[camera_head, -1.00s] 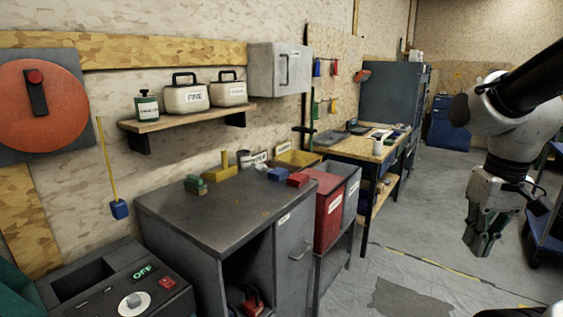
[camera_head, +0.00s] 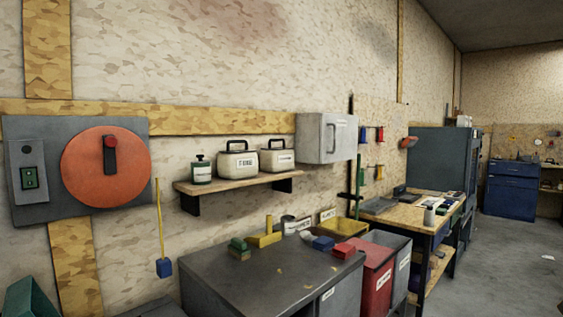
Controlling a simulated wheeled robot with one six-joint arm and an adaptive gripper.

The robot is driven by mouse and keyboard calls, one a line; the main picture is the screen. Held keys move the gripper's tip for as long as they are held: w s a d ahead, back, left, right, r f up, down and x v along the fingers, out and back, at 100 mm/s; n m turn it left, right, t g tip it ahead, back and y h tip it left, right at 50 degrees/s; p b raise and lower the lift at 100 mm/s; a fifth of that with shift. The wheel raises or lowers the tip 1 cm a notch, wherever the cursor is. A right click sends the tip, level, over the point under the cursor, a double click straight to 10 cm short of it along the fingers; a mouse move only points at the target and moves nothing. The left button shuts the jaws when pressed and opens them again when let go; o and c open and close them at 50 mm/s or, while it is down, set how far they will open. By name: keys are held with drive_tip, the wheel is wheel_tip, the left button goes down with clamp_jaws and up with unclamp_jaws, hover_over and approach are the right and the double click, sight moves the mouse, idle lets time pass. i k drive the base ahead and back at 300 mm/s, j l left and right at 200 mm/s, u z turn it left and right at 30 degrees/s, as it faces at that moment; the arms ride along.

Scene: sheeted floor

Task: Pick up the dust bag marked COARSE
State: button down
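Two cream bag-like containers with black handles and printed labels stand side by side on a wooden wall shelf (camera_head: 235,185). The left container (camera_head: 238,166) has a short label that seems to read FINE. The right container (camera_head: 278,160) has a longer label, too small to read surely; I cannot confirm that it says COARSE. Both stand upright. My gripper is not in view now.
Open floor (camera_head: 510,265) lies at right.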

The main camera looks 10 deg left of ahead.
sight(272, 160)
drive_tip(key=u, duration=0.3)
drive_tip(key=i+l+u, duration=0.2)
drive_tip(key=u, duration=0.3)
drive_tip(key=i+l+u, duration=0.2)
drive_tip(key=u, duration=0.25)
drive_tip(key=l, duration=0.1)
